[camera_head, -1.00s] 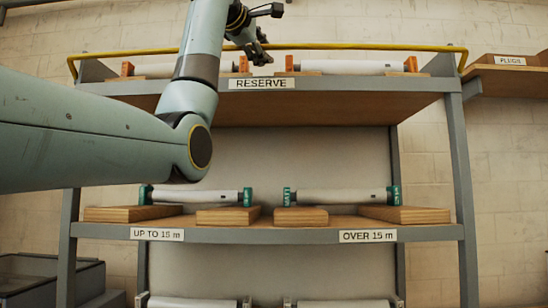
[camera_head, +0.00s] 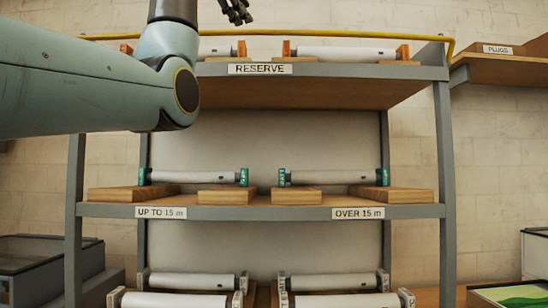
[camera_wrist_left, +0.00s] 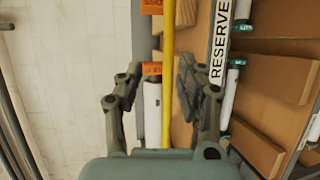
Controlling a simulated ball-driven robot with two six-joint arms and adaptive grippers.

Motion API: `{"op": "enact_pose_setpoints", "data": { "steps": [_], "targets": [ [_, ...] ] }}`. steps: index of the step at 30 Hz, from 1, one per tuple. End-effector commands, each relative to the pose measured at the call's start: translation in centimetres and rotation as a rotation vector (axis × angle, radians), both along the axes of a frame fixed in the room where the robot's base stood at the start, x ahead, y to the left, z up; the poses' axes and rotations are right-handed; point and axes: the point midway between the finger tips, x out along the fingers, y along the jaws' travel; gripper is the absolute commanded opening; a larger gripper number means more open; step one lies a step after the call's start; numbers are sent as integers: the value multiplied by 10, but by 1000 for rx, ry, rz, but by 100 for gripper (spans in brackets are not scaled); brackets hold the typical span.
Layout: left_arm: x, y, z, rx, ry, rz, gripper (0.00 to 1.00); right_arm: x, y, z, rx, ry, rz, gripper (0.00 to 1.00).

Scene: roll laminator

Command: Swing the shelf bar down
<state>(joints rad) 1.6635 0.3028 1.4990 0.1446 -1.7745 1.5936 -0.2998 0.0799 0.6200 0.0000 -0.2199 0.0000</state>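The shelf bar (camera_head: 330,33) is a thin yellow rail along the top front of the shelf marked RESERVE, with its right end bent down at the shelf's side. It is up, above the reserve rolls. My left gripper (camera_head: 237,13) shows at the top edge of the head view, a little above the bar in the picture, with part of it cut off. In the left wrist view my left gripper (camera_wrist_left: 163,88) is open and empty. The yellow bar (camera_wrist_left: 168,60) runs between its two fingers in that picture; I cannot tell how far off it is. My right gripper is not in view.
White rolls with orange ends (camera_head: 345,52) lie on the reserve shelf. Rolls with green ends (camera_head: 335,177) and wooden blocks (camera_head: 230,196) sit on the shelf below. A PLUGS shelf (camera_head: 495,70) is at right. Grey bins (camera_head: 40,265) stand at lower left.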

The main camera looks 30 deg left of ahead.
Motion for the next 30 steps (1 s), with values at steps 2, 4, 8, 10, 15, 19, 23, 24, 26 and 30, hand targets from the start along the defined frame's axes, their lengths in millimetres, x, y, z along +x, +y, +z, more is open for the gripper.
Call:
{"op": "enact_pose_setpoints", "data": {
  "steps": [2,4,8,10,15,19,23,24,26,30],
  "targets": [
    [12,-3,-19,29,32,-6,38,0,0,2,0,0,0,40],
    [19,-5,-33,55,52,-11,38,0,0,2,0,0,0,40],
    [31,-9,-60,104,90,-21,38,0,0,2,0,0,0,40],
    [36,-11,-75,129,108,-27,38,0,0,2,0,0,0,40],
    [49,-16,-110,191,154,-44,38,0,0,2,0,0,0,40],
    [57,-20,-138,238,189,-60,38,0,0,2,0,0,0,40],
    [63,-24,-166,285,223,-77,38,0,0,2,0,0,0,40],
    [64,-25,-174,299,233,-83,38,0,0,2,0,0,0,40],
    [67,-27,-187,320,249,-91,38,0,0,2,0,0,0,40],
    [71,-31,-217,369,286,-112,38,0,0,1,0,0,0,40]
  ]
}}
